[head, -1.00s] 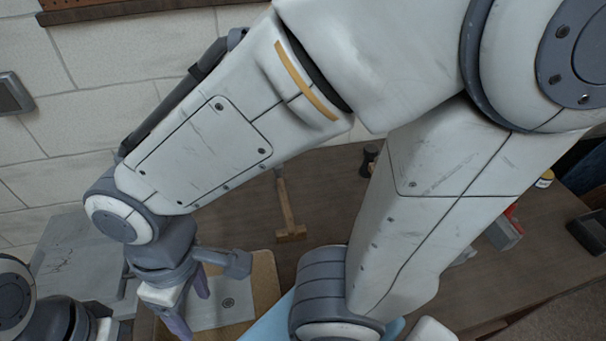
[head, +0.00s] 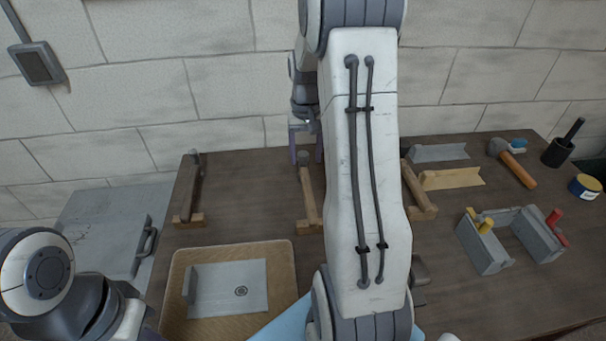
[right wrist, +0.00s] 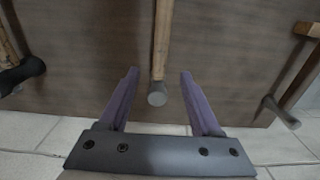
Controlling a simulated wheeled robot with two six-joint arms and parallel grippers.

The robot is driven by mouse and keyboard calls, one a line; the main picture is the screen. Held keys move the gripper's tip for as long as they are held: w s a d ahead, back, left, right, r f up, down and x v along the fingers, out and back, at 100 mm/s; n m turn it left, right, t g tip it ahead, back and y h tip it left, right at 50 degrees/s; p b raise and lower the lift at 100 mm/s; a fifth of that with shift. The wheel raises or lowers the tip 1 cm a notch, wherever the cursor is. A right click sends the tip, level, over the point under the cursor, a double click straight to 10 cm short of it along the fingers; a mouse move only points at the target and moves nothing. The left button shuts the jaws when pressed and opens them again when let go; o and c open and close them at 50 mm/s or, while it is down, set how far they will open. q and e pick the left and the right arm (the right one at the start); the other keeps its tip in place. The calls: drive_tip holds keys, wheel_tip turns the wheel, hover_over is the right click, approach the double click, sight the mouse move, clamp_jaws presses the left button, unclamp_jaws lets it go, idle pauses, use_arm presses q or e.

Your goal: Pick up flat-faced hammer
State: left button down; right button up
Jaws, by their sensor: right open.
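The middle tool (head: 307,195), which appears to be the flat-faced hammer, has a wooden handle and a round grey flat end toward the wall. In the right wrist view this grey end (right wrist: 157,98) lies between my finger tips, apart from both. My right gripper (head: 306,145) is open and empty at the back of the bench; its fingers also show in the right wrist view (right wrist: 158,78).
Similar tools stand left (head: 190,190) and right (head: 418,190) of the middle one. Another hammer (head: 512,163) lies at the back right. A wooden tray (head: 283,262) holds a metal plate. The wall closes off the back.

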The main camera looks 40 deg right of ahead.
sight(306, 177)
wheel_tip(306, 177, down, 4)
drive_tip(key=shift+a+r, duration=0.1)
drive_tip(key=shift+r, duration=0.15)
drive_tip(key=shift+s+f+p, duration=0.1)
drive_tip(key=shift+f+p, duration=0.3)
drive_tip(key=shift+f, duration=0.2)
wheel_tip(306, 177, down, 4)
drive_tip(key=shift+f+p, duration=0.15)
drive_tip(key=shift+p, duration=0.35)
clamp_jaws()
idle(0.4)
